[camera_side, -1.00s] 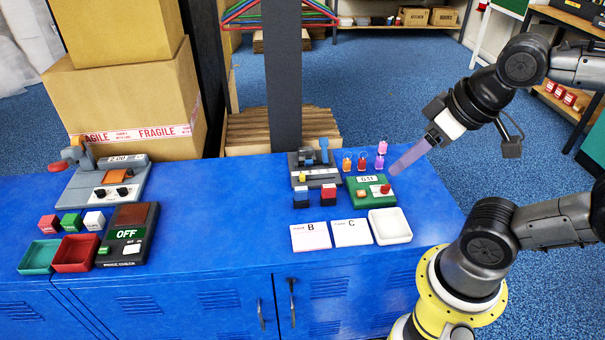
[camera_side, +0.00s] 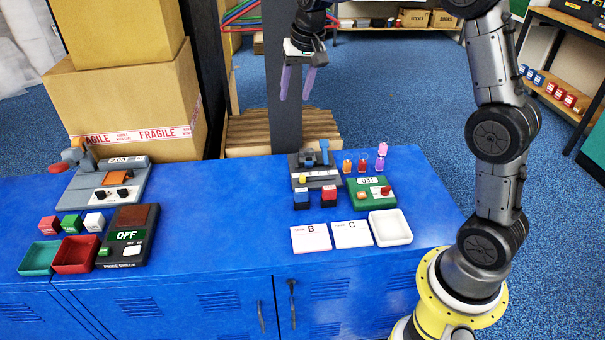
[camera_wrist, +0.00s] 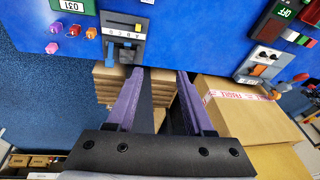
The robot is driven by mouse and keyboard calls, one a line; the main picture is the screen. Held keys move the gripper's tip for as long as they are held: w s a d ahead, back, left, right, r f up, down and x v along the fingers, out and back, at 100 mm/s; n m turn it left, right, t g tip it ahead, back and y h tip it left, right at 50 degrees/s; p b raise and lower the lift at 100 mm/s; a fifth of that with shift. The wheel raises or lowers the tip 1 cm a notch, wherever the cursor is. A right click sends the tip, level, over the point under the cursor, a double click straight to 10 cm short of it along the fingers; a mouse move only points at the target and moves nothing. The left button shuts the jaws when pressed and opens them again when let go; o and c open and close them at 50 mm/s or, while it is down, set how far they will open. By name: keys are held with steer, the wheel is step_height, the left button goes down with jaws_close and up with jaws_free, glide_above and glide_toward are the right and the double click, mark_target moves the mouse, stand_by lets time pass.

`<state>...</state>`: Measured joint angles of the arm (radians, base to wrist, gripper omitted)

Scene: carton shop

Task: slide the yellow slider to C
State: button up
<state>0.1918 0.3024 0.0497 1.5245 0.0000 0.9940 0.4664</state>
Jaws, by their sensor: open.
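The yellow slider (camera_side: 303,180) is a small knob at the left front of a grey device (camera_side: 328,178) with blue levers, at the back of the blue table. It also shows in the wrist view (camera_wrist: 138,27), near a row of small letters; which letter it stands at is too small to tell. My gripper (camera_side: 295,98) is open and empty, its purple fingers pointing down, high above and behind the device. In the wrist view the fingertips (camera_wrist: 160,72) are apart from the device, with nothing between them.
Cards B (camera_side: 310,237) and C (camera_side: 352,233) lie in front. A dark post (camera_side: 284,130) rises behind the table. The middle-left tabletop is clear.

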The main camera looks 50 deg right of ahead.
steer(key=w+d+f+m+g, duration=0.1)
steer(key=w+d+f, duration=0.1)
steer(key=f, duration=0.4)
steer(key=w+d+f+g, duration=0.1)
steer(key=w+d+f, duration=0.15)
steer(key=f, duration=0.35)
steer(key=g, duration=0.1)
glide_above(302, 177)
step_height(302, 177, down, 7)
steer(key=shift+y, duration=0.3)
step_height(302, 177, down, 13)
steer(key=shift+d+r, duration=0.1)
steer(key=shift+r, duration=0.05)
steer(key=shift+c, duration=0.3)
jaws_close()
